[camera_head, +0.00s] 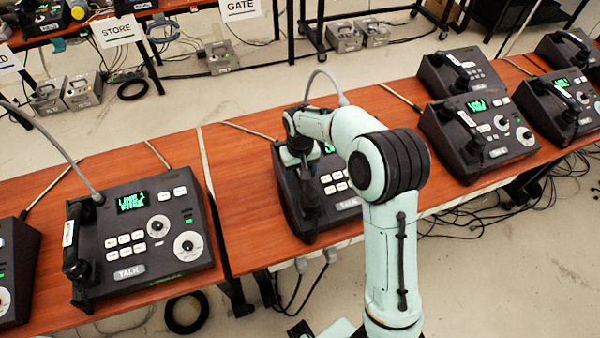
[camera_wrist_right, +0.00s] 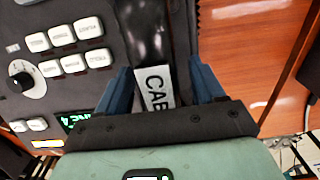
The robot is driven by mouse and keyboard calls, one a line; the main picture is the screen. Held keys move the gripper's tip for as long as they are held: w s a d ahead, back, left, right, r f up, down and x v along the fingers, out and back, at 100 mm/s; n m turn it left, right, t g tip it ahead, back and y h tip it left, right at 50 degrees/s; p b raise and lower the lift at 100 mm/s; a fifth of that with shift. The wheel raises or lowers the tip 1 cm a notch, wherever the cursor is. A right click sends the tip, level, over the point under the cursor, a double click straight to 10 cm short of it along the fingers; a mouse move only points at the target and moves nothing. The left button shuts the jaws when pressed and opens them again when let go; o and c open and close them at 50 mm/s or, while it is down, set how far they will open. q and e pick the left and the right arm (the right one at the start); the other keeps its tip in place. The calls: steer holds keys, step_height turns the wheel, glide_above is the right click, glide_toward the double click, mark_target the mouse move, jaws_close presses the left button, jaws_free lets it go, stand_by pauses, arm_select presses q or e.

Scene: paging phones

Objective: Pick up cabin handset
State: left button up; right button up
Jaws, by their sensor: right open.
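The cabin handset (camera_wrist_right: 147,30) is a dark bar on a console, seen in the right wrist view. Its white label reads "CAB", with the rest cut off by my gripper. My right gripper (camera_wrist_right: 160,78) is open, with one blue finger on each side of the handset at the label. I cannot tell whether the fingers touch it. In the head view my right gripper (camera_head: 305,192) is over the left side of the middle console (camera_head: 341,214), and my gripper and arm hide most of the handset there. My left gripper is not in view.
A similar console (camera_head: 150,262) stands to the left, its handset (camera_head: 76,240) at its left side. Several more consoles, such as one at the right (camera_head: 478,132), stand along the wooden tables (camera_head: 240,245). Signs reading STORE (camera_head: 118,30) and GATE (camera_head: 240,9) are behind.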

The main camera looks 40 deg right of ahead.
steer(key=shift+c, duration=0.3)
steer(key=c, duration=1.2)
